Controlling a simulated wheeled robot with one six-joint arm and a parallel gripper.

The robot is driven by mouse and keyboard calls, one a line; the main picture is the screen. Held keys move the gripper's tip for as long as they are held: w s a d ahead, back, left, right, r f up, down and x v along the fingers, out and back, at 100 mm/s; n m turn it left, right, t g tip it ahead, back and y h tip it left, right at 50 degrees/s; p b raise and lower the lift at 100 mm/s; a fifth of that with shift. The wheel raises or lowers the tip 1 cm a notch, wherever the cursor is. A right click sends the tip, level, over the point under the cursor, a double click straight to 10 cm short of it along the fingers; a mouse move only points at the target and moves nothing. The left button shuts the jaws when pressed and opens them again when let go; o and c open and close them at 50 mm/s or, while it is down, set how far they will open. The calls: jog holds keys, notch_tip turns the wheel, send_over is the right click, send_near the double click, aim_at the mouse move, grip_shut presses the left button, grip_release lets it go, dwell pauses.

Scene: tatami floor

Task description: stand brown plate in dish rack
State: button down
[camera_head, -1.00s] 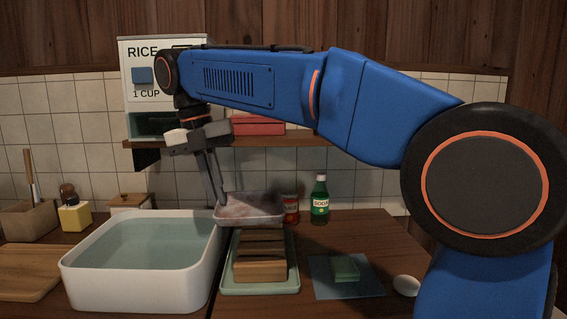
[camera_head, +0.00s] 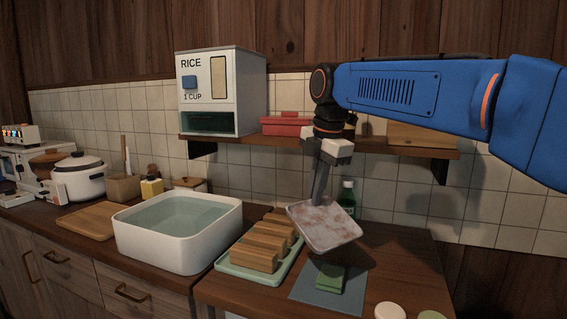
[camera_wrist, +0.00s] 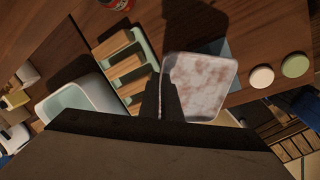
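The plate is tilted and held in the air, right of the dish rack and above the blue mat. It also shows at the fingers in the wrist view (camera_wrist: 203,84). The dish rack, a pale green tray (camera_head: 236,271) with several upright wooden blocks (camera_head: 262,247) and gaps between them, stands on the counter. No plate shows in its gaps. No other brown plate is in view.
A white basin of water (camera_head: 165,243) stands left of the rack. A green sponge (camera_head: 330,279) lies on a blue mat (camera_head: 303,289) below the plate. A green bottle (camera_head: 347,196) stands behind. A shelf (camera_head: 400,148) with a rice dispenser (camera_head: 222,92) runs above.

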jog(key=w+a+r+m+t+h, duration=0.5)
jog(key=w+a+m+t+h, duration=0.3)
jog(key=m+t, duration=0.4)
notch_tip(320, 180, down, 6)
jog(key=n+y, duration=0.1)
jog(key=shift+w+a+t, duration=0.15)
jog(key=shift+a+t, duration=0.25)
jog(key=shift+a, duration=0.05)
dwell(0.6)
jog(key=shift+f, duration=1.9)
dwell(2.6)
jog(key=c, duration=1.9)
grip_release()
jog(key=shift+a, duration=0.1)
